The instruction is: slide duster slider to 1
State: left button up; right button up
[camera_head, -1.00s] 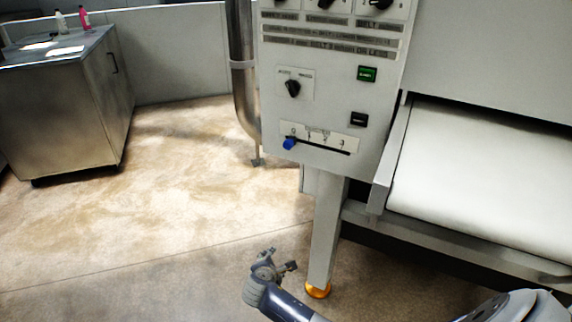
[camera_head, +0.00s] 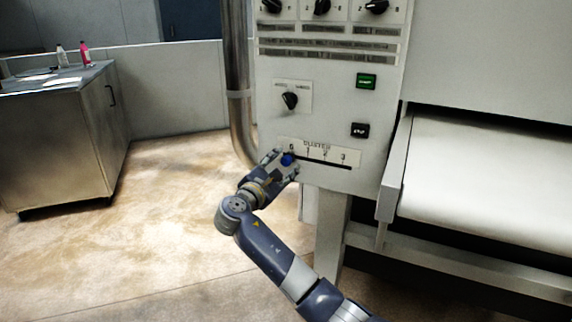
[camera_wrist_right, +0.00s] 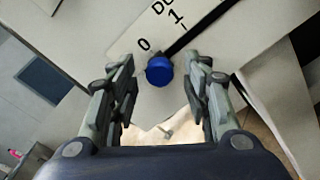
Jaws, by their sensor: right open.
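The duster slider's blue knob (camera_head: 287,160) sits at the 0 end of its black slot on the duster scale plate (camera_head: 331,152), which is marked 0 to 3. My right gripper (camera_head: 285,163) is at the knob, with its arm reaching up from the bottom. In the right wrist view, the blue knob (camera_wrist_right: 159,71) lies between the two open fingers (camera_wrist_right: 160,85), with a gap on each side. The 1 mark shows beyond the 0 there. My left gripper is in neither view.
The grey control panel carries a rotary knob (camera_head: 290,100), a green button (camera_head: 366,81) and a black button (camera_head: 359,130) above the slot. A metal pipe (camera_head: 240,110) runs down its left side. The white belt (camera_head: 490,170) is at right. A metal cabinet (camera_head: 60,140) stands at far left.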

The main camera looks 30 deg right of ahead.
aim_at(308, 159)
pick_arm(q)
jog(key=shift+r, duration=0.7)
pick_arm(e)
jog(key=shift+x, duration=1.35)
grip_shut()
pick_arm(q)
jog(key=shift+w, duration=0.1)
pick_arm(e)
jog(key=s+d+p, duration=0.1)
jog(key=s, duration=0.1)
jog(key=s+d+p, duration=0.1)
jog(key=s+p, duration=0.1)
jog(key=shift+d+p, duration=0.2)
jog(key=shift+p, duration=0.1)
jog(key=shift+s+f, duration=0.15)
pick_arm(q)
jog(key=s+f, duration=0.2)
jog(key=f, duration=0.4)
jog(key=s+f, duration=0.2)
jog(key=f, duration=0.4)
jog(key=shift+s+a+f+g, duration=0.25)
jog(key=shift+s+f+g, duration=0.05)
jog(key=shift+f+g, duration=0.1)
pick_arm(e)
grip_release()
